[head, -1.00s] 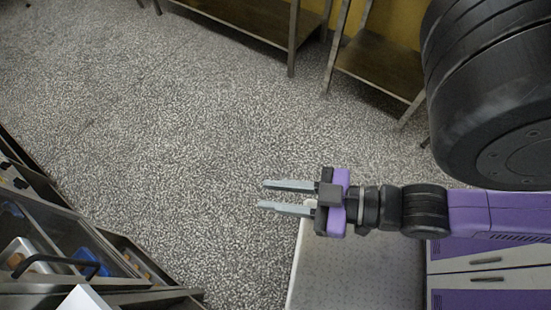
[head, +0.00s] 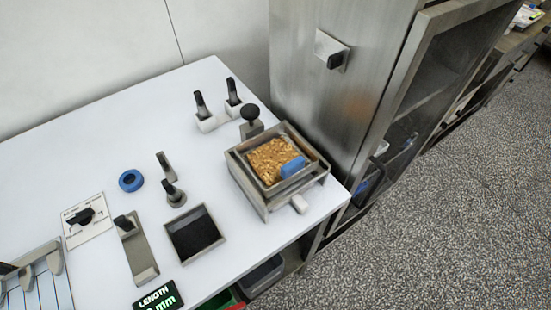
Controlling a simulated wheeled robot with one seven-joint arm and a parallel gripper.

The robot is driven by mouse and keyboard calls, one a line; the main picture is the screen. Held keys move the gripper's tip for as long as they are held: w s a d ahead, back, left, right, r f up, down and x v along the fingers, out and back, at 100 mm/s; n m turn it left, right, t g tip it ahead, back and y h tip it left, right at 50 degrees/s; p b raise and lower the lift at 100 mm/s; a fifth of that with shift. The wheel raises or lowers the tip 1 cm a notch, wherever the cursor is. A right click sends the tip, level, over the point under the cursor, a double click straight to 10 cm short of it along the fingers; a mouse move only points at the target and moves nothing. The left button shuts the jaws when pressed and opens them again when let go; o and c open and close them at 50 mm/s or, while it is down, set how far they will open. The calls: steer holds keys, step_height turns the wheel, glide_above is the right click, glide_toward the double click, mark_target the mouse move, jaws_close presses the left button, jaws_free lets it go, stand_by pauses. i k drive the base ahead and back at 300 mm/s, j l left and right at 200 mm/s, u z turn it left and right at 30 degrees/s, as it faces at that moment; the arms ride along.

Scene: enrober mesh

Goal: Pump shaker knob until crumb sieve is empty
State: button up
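The crumb sieve (head: 237,165) is a square grey metal box at the right end of the white worktop. Golden-brown crumbs (head: 266,158) fill much of it, and a blue piece (head: 292,167) stands in its front right part. A black round knob (head: 250,113) on a grey block stands just behind the sieve; it looks like the shaker knob. A small white block (head: 299,204) sticks out at the sieve's front. My gripper is not in the head view now.
A steel cabinet (head: 318,104) stands close to the right of the sieve. The white worktop (head: 101,109) also holds black-handled levers (head: 200,104), a blue ring (head: 131,180), a dark square tray (head: 194,233) and a length display (head: 158,298). Speckled floor (head: 440,210) lies open at right.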

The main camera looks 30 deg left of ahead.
mark_target(250, 112)
steer(key=u, duration=1)
steer(key=k+j+z, duration=0.25)
steer(key=k+j, duration=0.2)
steer(key=j, duration=0.15)
